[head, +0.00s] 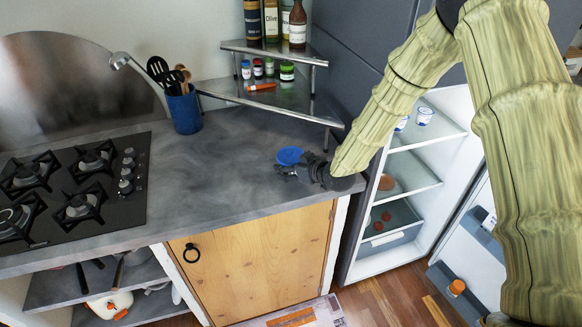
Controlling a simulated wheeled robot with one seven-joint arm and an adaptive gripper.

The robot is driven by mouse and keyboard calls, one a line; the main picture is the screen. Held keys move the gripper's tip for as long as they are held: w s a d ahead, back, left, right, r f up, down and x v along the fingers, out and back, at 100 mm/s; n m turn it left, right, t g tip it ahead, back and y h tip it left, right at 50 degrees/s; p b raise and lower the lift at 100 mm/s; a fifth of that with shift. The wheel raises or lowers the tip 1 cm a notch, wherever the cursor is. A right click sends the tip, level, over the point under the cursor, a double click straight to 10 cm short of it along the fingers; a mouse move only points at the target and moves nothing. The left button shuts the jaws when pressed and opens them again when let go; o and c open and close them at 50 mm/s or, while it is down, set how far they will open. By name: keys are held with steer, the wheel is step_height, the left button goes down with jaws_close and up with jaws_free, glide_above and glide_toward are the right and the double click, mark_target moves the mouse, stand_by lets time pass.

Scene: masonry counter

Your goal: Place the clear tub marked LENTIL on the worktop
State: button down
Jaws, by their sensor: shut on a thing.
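My gripper (294,171) is dark and low over the right end of the grey worktop (235,165). It is shut on a tub with a round blue lid (289,155), which shows just behind the fingers. The fingers hide most of the tub's body, so I cannot read any LENTIL marking. The tub looks upright, at or just above the worktop near its front right edge. I cannot tell whether its base touches the surface.
A black gas hob (78,188) covers the left of the counter. A blue utensil pot (184,111) and a corner shelf (275,97) with jars and bottles stand behind. An open fridge (400,190) is at right. The middle worktop is clear.

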mark_target(292, 173)
steer(key=shift+w+a+p, duration=0.1)
steer(key=shift+w+p, duration=0.25)
steer(key=shift+w, duration=0.4)
steer(key=shift+f+p, duration=0.9)
steer(key=shift+f, duration=0.85)
steer(key=shift+f, duration=0.25)
steer(key=shift+s+f+b, duration=0.2)
steer(key=shift+f+b, duration=0.05)
steer(key=shift+b, duration=0.25)
